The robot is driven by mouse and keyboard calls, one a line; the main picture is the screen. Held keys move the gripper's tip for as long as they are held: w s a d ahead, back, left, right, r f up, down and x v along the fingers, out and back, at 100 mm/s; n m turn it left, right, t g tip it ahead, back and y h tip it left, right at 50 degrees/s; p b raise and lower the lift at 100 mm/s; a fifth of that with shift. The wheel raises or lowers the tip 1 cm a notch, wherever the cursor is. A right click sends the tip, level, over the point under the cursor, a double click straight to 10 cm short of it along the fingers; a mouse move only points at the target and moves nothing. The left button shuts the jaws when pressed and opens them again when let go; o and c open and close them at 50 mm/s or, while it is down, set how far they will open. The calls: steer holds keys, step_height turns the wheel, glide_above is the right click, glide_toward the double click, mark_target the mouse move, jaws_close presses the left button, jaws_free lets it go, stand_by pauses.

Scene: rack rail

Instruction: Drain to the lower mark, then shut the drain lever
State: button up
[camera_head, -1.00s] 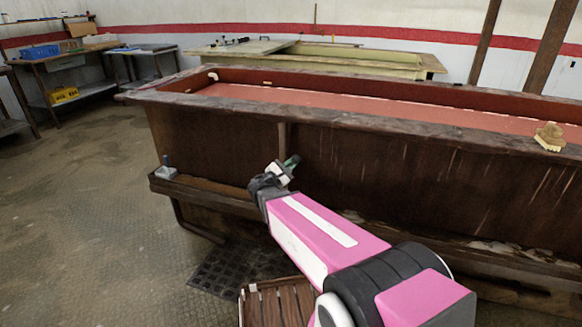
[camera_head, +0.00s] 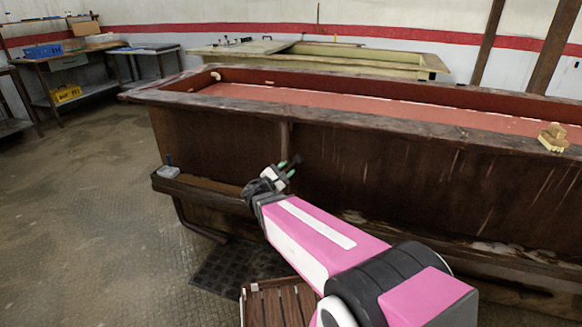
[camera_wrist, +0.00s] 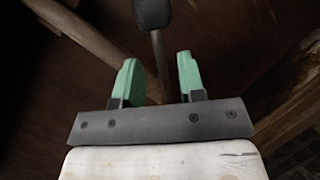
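The long brown tank (camera_head: 390,180) holds a reddish liquid (camera_head: 340,108). No level mark can be made out. My gripper (camera_head: 287,168) is in front of the tank's near wall, near a vertical post. In the wrist view its two green fingers (camera_wrist: 157,78) are apart, with nothing clamped between them. A dark knob on a thin stem (camera_wrist: 152,14), which looks like a lever, stands ahead of the fingers. The stem runs down toward the gap; whether it is between the fingertips or beyond them I cannot tell. In the head view I cannot make this lever out.
A small grey fitting (camera_head: 168,170) sits on the ledge at the tank's left end. A wooden brush (camera_head: 553,138) lies on the right rim. A slatted wooden crate (camera_head: 272,303) and a black mat (camera_head: 235,264) are on the floor below. Floor at left is clear.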

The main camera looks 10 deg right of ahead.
steer(key=v, duration=0.7)
steer(key=shift+s+a, duration=0.1)
steer(key=shift+s, duration=0.05)
stand_by(7.2)
